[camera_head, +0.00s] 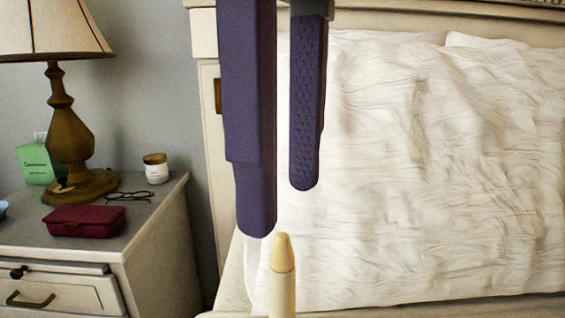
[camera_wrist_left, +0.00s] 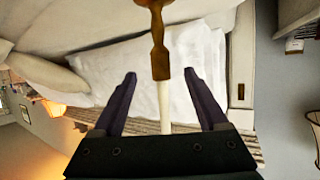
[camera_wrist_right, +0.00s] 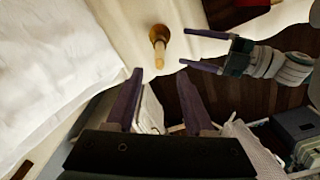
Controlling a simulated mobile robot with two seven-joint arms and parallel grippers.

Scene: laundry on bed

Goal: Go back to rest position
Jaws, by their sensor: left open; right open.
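My right gripper (camera_head: 281,213) hangs down large from the top of the head view, its two dark purple fingers apart and empty. It is also open in the right wrist view (camera_wrist_right: 163,88). My left gripper (camera_wrist_left: 159,74) is open in the left wrist view. It also shows from the side in the right wrist view (camera_wrist_right: 184,47), its fingers apart. A bedpost (camera_head: 282,275) with a rounded tip stands below my right gripper in the head view. In the left wrist view a post (camera_wrist_left: 159,55) appears between the fingers; I cannot tell its distance.
The bed's white bedding (camera_head: 440,180) fills the right side. A nightstand (camera_head: 160,235) at the left holds a lamp (camera_head: 70,135), a dark red case (camera_head: 87,221), glasses (camera_head: 130,196), a jar (camera_head: 156,170) and a green box (camera_head: 35,163).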

